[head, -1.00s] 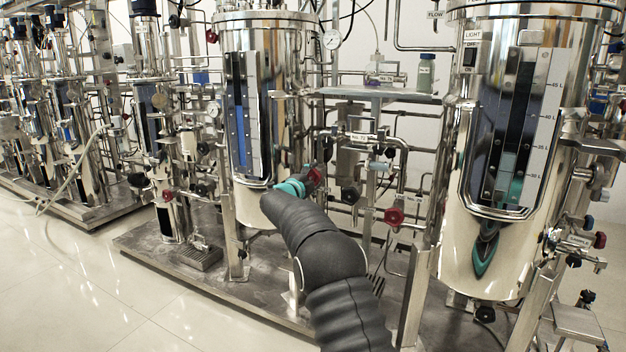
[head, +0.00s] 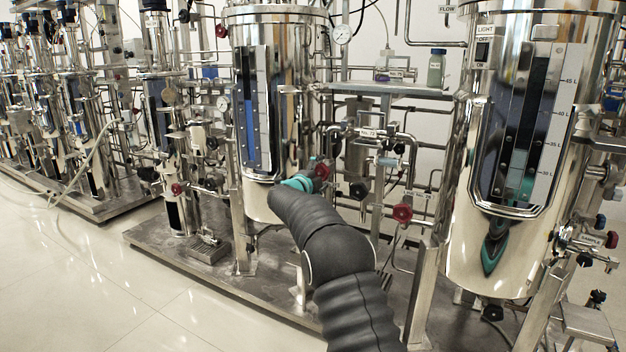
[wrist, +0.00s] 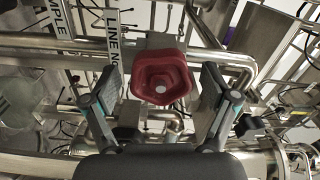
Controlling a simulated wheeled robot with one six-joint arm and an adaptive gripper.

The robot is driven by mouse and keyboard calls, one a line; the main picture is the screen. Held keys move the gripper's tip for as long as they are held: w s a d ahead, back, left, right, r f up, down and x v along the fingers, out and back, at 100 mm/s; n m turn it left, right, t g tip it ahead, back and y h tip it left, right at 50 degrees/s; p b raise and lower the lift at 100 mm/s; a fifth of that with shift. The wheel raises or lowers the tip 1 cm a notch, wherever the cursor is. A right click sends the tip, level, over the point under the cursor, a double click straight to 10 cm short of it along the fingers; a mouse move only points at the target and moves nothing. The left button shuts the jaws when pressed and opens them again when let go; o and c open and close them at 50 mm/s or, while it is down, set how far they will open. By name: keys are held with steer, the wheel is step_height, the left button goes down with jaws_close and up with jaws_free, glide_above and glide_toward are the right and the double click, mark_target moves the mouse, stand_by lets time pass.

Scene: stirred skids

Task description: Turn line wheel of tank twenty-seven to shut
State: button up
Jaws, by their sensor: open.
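A red hand wheel (wrist: 160,76) sits straight ahead in the wrist view, with a pale hub at its centre. My gripper (wrist: 160,92) is open, with one finger on each side of the wheel and a visible gap on both sides. A white label (wrist: 112,42) reading "LINE NO" stands left of the wheel; its lower part is hidden by my left finger. In the head view my gripper (head: 309,180) shows teal parts in front of the middle tank (head: 277,35), with the red wheel (head: 321,171) at its tip. The tank's number is not readable.
Another red wheel (head: 402,213) is to the right, on lower piping. A label reading "SAMPLE" (wrist: 63,20) is at the upper left in the wrist view. Steel pipes (wrist: 60,42) run close around the wheel. A large tank (head: 465,245) stands at right; open floor (head: 90,290) lies at left.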

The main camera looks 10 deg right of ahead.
steer(key=v, duration=1.1)
steer(key=shift+s+a, duration=0.1)
steer(key=shift+s, duration=0.05)
